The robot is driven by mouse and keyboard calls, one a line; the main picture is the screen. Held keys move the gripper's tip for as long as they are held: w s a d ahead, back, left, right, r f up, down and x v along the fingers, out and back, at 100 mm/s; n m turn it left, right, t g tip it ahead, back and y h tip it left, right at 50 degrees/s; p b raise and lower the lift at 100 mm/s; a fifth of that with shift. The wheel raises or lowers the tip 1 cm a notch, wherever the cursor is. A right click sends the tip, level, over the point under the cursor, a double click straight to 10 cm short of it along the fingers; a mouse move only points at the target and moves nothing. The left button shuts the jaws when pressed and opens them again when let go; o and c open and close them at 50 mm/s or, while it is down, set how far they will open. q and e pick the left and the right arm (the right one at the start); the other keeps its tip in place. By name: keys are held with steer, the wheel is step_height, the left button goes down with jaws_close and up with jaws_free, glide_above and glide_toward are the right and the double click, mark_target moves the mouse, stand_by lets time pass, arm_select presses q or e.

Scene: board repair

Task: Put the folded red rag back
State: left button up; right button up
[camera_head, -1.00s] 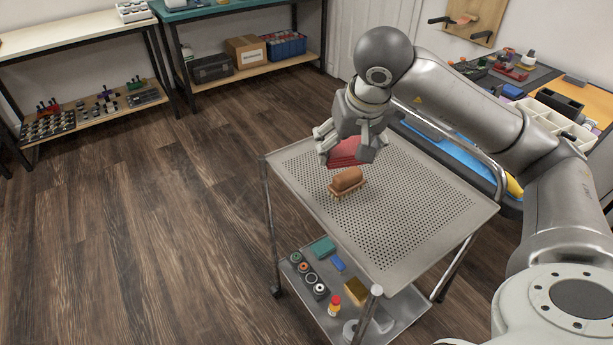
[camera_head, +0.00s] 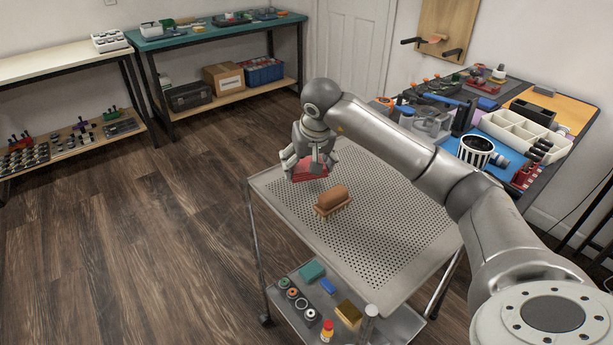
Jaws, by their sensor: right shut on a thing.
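The folded red rag (camera_head: 309,172) is between the fingers of my right gripper (camera_head: 310,170), at the far left part of the cart's perforated top (camera_head: 392,232). My right gripper is shut on the rag, and its fingers cover part of it. I cannot tell whether the rag touches the cart top. A brown wooden brush (camera_head: 333,200) lies on the cart top just in front of the rag, apart from it. My left gripper is not in view.
The cart's lower shelf holds rolls (camera_head: 297,298), a red-capped bottle (camera_head: 327,331) and small boxes. A crowded workbench with a white divided tray (camera_head: 512,130) stands at the right. The cart top's right part is clear.

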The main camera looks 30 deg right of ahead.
mark_target(306, 185)
steer(key=shift+w+f, duration=0.35)
steer(key=shift+f, duration=0.1)
step_height(306, 185, down, 3)
steer(key=shift+w+d+r, duration=0.1)
steer(key=shift+r, duration=0.05)
steer(key=shift+f, duration=0.3)
arm_select(q)
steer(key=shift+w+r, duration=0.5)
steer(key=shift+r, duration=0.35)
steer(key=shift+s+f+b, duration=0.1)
steer(key=shift+b, duration=0.2)
arm_select(e)
steer(key=o, duration=1)
steer(key=shift+f, duration=0.1)
steer(key=shift+c, duration=0.2)
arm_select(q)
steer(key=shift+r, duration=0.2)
